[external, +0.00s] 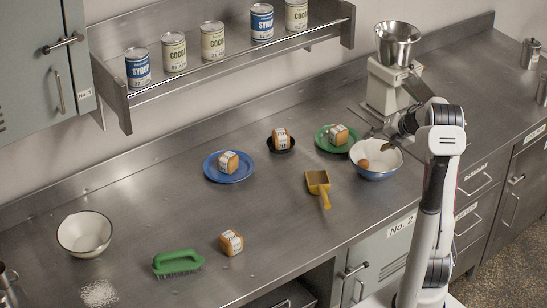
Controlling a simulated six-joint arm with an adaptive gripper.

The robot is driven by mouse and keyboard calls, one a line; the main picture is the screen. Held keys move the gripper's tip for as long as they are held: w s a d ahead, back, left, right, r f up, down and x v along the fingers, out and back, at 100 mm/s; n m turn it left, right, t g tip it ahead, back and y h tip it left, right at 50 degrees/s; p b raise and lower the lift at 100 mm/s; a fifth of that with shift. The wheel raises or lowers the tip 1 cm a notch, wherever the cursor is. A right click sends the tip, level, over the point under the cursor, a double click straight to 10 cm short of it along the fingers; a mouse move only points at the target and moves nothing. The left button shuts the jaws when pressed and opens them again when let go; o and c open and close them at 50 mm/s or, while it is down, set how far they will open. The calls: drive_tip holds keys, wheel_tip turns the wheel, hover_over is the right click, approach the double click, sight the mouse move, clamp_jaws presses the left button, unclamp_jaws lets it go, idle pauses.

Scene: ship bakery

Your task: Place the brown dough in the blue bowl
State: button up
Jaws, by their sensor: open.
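The blue bowl (378,174) stands at the right of the counter, blue outside and pale inside. A small round brown dough (363,163) shows inside it, toward its left side. My gripper (377,138) is open just above the bowl's far side, apart from the dough. The arm's dark wrist partly blocks the view of the gripper, so the fingertips are small and hard to make out.
A mixer or scale with a metal hopper (397,45) stands close behind my gripper. Near the bowl are a green plate (320,143) with a wrapped loaf and a yellow scoop (319,185). A blue plate (207,172), green brush (178,262) and cream bowl (84,240) lie farther left.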

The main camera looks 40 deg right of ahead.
idle(0.4)
drive_tip(key=s+d+r+m+h, duration=0.25)
drive_tip(key=d+m+h, duration=0.35)
drive_tip(key=d+m, duration=0.4)
drive_tip(key=s+a+r+m+g+h, duration=0.25)
drive_tip(key=s+a+m, duration=0.25)
drive_tip(key=s+m, duration=0.5)
drive_tip(key=s+a+m+y, duration=0.1)
drive_tip(key=s+a, duration=0.4)
drive_tip(key=a, duration=0.6)
drive_tip(key=s+a+r+m+y, duration=0.1)
drive_tip(key=s+a+y, duration=0.3)
drive_tip(key=a, duration=0.7)
drive_tip(key=s+a+r+m+y, duration=0.1)
drive_tip(key=s+a+m+y, duration=0.2)
drive_tip(key=s+a, duration=0.5)
drive_tip(key=shift+s+a, duration=0.2)
drive_tip(key=shift+a, duration=1.4)
